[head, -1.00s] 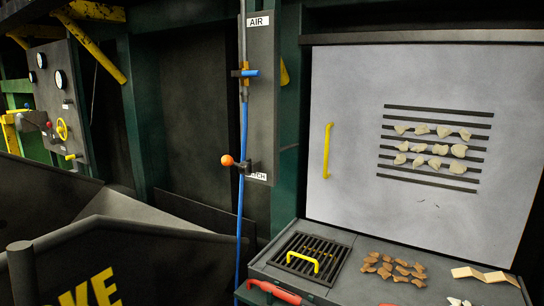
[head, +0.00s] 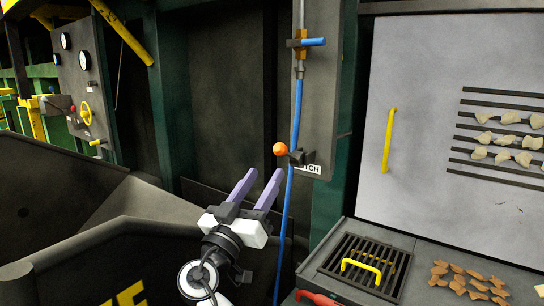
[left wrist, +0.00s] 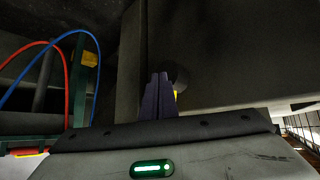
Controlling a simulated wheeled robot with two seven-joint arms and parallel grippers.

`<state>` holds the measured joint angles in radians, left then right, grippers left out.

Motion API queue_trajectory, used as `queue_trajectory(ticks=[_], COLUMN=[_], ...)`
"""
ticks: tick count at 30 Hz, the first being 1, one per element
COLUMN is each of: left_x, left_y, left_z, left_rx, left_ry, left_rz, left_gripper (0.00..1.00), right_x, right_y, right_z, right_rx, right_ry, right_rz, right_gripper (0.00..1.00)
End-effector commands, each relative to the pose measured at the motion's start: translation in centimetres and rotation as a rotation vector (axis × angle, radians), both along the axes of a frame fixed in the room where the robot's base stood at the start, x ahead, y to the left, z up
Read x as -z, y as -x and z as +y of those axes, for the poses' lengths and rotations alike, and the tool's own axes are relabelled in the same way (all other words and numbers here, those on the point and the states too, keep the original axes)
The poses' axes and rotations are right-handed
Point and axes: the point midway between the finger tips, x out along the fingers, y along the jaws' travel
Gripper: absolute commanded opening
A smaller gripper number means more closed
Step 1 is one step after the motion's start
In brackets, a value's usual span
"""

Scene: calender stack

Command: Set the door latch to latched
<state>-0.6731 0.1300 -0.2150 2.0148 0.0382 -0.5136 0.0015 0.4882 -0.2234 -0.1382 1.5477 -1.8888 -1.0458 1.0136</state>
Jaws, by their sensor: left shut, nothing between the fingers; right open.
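The latch is a short lever with an orange ball knob (head: 280,149) on a dark bracket (head: 298,158), low on the grey post panel. The knob points left, roughly level. A label (head: 311,169) partly hidden by the bracket and ending in "TCH" sits beside it. A pale grey panel that looks like a door (head: 415,160), with a yellow handle (head: 389,140), stands to the right. My right gripper (head: 264,175) is open and empty, its purple fingers pointing up just below the knob, apart from it in the picture. My left gripper (left wrist: 157,95) is shut and empty in the left wrist view.
A blue hose (head: 296,110) runs down the post behind the latch, from a blue-handled valve (head: 312,42). A grill (head: 362,268) with a yellow handle and brown pieces (head: 470,280) lie at lower right. A dark bin (head: 150,240) stands at lower left.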

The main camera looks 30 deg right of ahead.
Motion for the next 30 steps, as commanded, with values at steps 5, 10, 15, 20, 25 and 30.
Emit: queue_trajectory(ticks=[5, 10, 15, 20, 25, 30], left_x=[-0.3, -0.7, -0.9, -0.8, -1.0, -1.0], left_y=[0.5, 1.1, 1.4, 1.5, 1.4, 1.2], left_z=[0.0, 0.0, 0.0, 0.1, 0.2, 0.2], left_rx=[0.002, 0.002, -0.003, -0.006, -0.009, -0.009], left_ry=[-0.002, -0.003, 0.0, -0.001, 0.0, 0.0], left_rz=[0.012, 0.025, 0.032, 0.037, 0.031, 0.027], left_gripper=[0.0, 0.0, 0.0, 0.0, 0.0, 0.0], right_x=[-1.5, -2.8, -3.8, -4.3, -4.4, -4.3], right_y=[-0.7, -2.3, -3.7, -4.6, -4.9, -4.9], right_z=[-1.3, -3.8, -6.1, -7.4, -7.9, -7.9], right_rx=[0.01, 0.01, 0.008, 0.007, 0.006, 0.006], right_ry=[0.007, 0.007, 0.007, 0.007, 0.006, 0.006], right_rz=[-0.017, -0.014, -0.014, -0.013, -0.013, -0.013], right_gripper=[0.43, 0.43, 0.43, 0.43, 0.43, 0.43])
